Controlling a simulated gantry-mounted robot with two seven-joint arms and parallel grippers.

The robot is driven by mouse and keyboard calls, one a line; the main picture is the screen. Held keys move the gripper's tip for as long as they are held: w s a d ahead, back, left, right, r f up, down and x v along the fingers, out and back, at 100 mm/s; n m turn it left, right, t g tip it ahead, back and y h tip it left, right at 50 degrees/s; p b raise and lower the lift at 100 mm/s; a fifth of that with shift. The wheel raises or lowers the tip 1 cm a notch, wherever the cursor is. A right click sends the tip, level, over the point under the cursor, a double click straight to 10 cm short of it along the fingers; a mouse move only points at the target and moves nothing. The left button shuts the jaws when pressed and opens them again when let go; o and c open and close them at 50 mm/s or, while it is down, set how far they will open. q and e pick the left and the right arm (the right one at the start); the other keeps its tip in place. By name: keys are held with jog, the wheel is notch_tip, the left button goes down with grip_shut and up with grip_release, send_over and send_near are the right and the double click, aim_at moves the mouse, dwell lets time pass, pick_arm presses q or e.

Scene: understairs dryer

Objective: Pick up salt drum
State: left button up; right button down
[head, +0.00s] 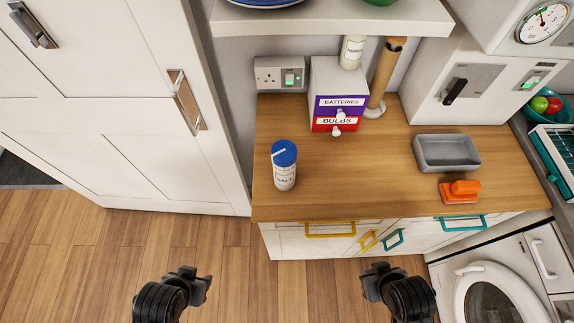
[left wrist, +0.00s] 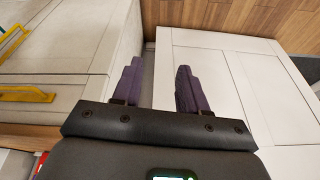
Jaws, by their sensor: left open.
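The salt drum (head: 284,170) is a white cylinder with a blue lid and a SALT label. It stands upright on the wooden counter (head: 350,185), near its left edge. My left gripper (head: 190,283) is below and left of the drum in the head view, in front of the counter, apart from it. In the left wrist view its two purple fingers (left wrist: 158,88) are spread with nothing between them. My right gripper (head: 383,278) is in front of the counter, right of the drum; it looks open and empty. The drum is not in the left wrist view.
Behind the drum stand a BATTERIES and BULBS drawer box (head: 338,85) and a wooden-topped post (head: 386,75). A grey tray (head: 447,152) and an orange block (head: 460,191) lie right. A tall white cupboard (head: 120,120) borders the left. A shelf (head: 330,20) overhangs the back.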

pick_arm(q)
jog(key=shift+o, duration=0.4)
jog(key=shift+w+d+r, duration=0.1)
jog(key=shift+r, duration=0.05)
jog(key=o, duration=0.8)
jog(key=shift+d, duration=0.15)
jog(key=shift+o, duration=0.2)
jog(key=shift+w+d, duration=0.1)
